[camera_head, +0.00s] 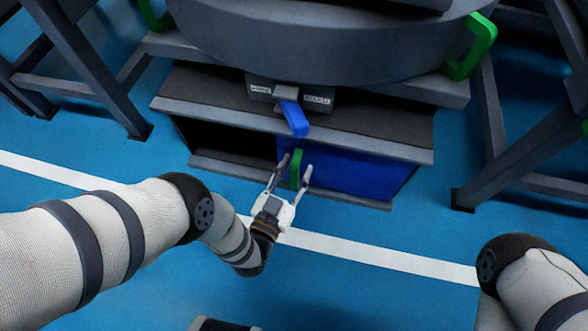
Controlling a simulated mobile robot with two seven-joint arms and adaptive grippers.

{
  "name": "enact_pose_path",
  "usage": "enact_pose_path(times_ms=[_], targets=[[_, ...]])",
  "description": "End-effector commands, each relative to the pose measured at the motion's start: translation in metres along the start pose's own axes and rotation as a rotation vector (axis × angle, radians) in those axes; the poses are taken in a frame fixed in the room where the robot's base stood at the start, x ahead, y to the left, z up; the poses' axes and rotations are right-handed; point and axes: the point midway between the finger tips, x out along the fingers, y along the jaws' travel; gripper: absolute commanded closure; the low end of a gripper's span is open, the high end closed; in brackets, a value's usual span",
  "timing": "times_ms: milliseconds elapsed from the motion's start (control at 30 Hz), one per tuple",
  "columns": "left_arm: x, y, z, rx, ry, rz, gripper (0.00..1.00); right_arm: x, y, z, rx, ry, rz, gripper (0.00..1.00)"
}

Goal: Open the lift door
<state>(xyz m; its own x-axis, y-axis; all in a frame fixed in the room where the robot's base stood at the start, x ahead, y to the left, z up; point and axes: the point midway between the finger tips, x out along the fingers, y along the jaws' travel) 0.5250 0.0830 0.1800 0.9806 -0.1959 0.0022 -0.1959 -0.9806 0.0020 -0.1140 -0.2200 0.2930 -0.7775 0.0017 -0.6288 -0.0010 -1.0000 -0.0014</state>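The blue lift door (355,174) is the right-hand panel in the low front opening under the round grey machine. A green upright handle (297,163) is on its left edge. My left gripper (295,166) reaches in from the front with its two fingers spread, one on each side of the green handle. A gap shows between the fingers and the handle, so the gripper looks open. Whether a fingertip touches the handle or the door is not clear. To the door's left is a dark opening (228,144). Only part of my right arm shows at the lower right; its gripper is out of view.
A blue lever (294,118) hangs from a labelled box (318,99) just above the door handle. Green grab handles (477,45) are on the machine's sides. Dark grey frame legs (97,75) stand left and right. The blue floor in front has a white stripe (380,258).

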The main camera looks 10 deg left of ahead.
Motion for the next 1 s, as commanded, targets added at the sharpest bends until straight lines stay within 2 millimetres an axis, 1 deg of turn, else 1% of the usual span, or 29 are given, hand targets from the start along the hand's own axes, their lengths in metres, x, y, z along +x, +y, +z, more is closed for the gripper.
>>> enact_pose_path(times_ms=[67,133,167,300,400,500,600,667,1000], targets=[[-0.005,0.0,0.001,0.0,-0.004,0.0,0.64,0.0,0.0,0.0,0.0,0.0,0.0,0.6],[-0.018,0.0,0.002,0.0,-0.006,0.001,0.64,0.0,0.0,0.0,0.0,0.0,0.0,0.6],[-0.025,0.0,0.002,0.0,-0.006,0.001,0.64,0.0,0.0,0.0,0.0,0.0,0.0,0.6],[-0.065,0.0,0.001,-0.001,-0.007,0.001,0.64,0.0,0.0,0.0,0.0,0.0,0.0,0.6],[-0.09,0.0,0.001,-0.001,-0.004,0.0,0.64,0.0,0.0,0.0,0.0,0.0,0.0,0.6],[-0.108,-0.001,0.001,0.0,-0.004,-0.001,0.64,0.0,0.0,0.0,0.0,0.0,0.0,0.6],[-0.118,-0.001,0.0,0.001,-0.001,0.0,0.64,0.0,0.0,0.0,0.0,0.0,0.0,0.6],[-0.12,0.0,0.0,0.0,-0.001,-0.001,0.64,0.0,0.0,0.0,0.0,0.0,0.0,0.6],[-0.12,0.0,0.0,0.0,0.0,0.0,0.64,0.0,0.0,0.0,0.0,0.0,0.0,0.6]])
